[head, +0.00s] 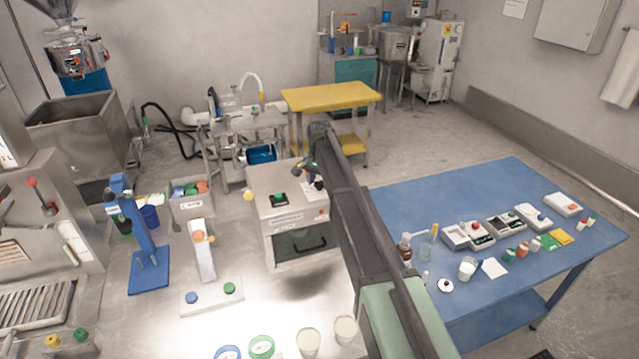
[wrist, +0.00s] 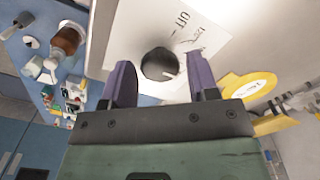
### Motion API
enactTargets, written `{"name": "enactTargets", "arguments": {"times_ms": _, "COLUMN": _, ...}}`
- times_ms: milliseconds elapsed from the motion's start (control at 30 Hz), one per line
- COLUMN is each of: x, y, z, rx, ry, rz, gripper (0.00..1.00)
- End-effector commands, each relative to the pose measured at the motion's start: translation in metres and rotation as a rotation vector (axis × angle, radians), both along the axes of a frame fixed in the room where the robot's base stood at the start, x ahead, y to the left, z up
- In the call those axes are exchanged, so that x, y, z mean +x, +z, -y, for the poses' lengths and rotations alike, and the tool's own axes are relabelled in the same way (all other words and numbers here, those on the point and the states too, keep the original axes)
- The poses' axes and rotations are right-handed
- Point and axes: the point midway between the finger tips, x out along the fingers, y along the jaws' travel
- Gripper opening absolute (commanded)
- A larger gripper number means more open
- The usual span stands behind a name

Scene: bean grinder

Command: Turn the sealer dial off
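The sealer is a pale metal box (head: 287,222) with a dark front opening, in the middle of the head view. In the wrist view its dial (wrist: 159,62) is a round dark knob with a small white mark at its lower right edge. The dial sits on a white label (wrist: 135,28) with upside-down lettering that looks like "OFF". My gripper (wrist: 161,65) is open, with one purple finger on each side of the dial and visible gaps. I cannot tell its height over the dial. In the head view my arm hides part of the sealer's right side.
A green button on a black base (head: 279,199) is on the sealer's top. A yellow round piece (wrist: 250,85) shows right of the fingers in the wrist view. A blue table (head: 480,200) with several small devices and bottles stands right. A blue stand (head: 148,270) is left.

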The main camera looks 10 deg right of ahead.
Motion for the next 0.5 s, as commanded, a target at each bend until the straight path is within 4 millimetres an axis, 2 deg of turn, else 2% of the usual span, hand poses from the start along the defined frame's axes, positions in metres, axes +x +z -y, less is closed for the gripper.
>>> {"name": "enactTargets", "arguments": {"times_ms": 33, "x": 0.0000, "y": 0.0001, "z": 0.0000, "rx": 0.000, "ry": 0.000, "rz": 0.000, "gripper": 0.47}}
{"name": "enactTargets", "arguments": {"times_ms": 233, "x": 0.0000, "y": 0.0001, "z": 0.0000, "rx": 0.000, "ry": 0.000, "rz": 0.000, "gripper": 0.16}}
{"name": "enactTargets", "arguments": {"times_ms": 500, "x": 0.0000, "y": 0.0000, "z": 0.0000, "rx": 0.000, "ry": 0.021, "rz": 0.000, "gripper": 0.16}}
